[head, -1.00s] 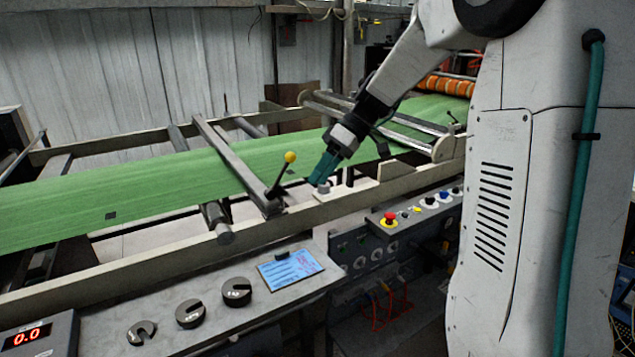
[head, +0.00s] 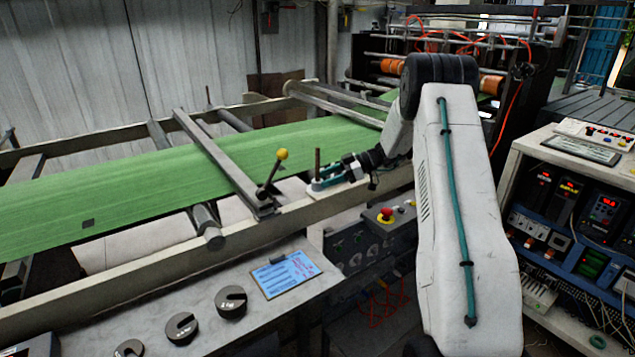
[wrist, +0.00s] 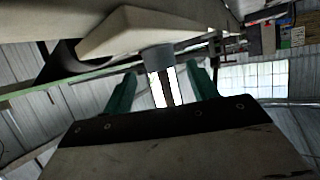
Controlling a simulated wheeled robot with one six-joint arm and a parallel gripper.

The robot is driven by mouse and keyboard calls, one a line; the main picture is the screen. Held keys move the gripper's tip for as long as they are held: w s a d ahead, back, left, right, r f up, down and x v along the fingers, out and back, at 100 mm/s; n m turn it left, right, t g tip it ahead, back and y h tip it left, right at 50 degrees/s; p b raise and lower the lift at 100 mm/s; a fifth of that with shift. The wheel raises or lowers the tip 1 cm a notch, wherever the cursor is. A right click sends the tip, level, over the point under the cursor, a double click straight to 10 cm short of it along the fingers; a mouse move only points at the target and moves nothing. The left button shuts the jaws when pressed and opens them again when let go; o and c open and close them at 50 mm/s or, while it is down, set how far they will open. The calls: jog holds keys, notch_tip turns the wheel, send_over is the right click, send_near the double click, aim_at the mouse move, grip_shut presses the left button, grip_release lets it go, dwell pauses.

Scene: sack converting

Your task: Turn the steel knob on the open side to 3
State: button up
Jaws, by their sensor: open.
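The steel knob (head: 316,186) sits on a pale pad on the near rail of the green-web machine, in the head view. A thin brown upright bar (head: 317,162) stands above it. My gripper (head: 322,181) has teal fingers and reaches in from the right, level, with its tips around or beside the knob. In the wrist view the grey round knob (wrist: 158,60) and a narrow bar lie between the two open fingers (wrist: 160,88), with bright gaps on each side. I cannot tell whether the fingers touch it. No scale or number 3 is readable.
A yellow-ball lever (head: 281,154) stands just left of my gripper. A red emergency button (head: 386,214) is on the control box below. Slotted weights (head: 231,301) and a blue card (head: 288,274) lie on the front bench. An instrument rack (head: 580,215) stands at right.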

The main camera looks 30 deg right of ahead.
aim_at(321, 180)
jog(key=shift+x, duration=1.95)
jog(key=c, duration=1)
jog(key=shift+m+t, duration=0.3)
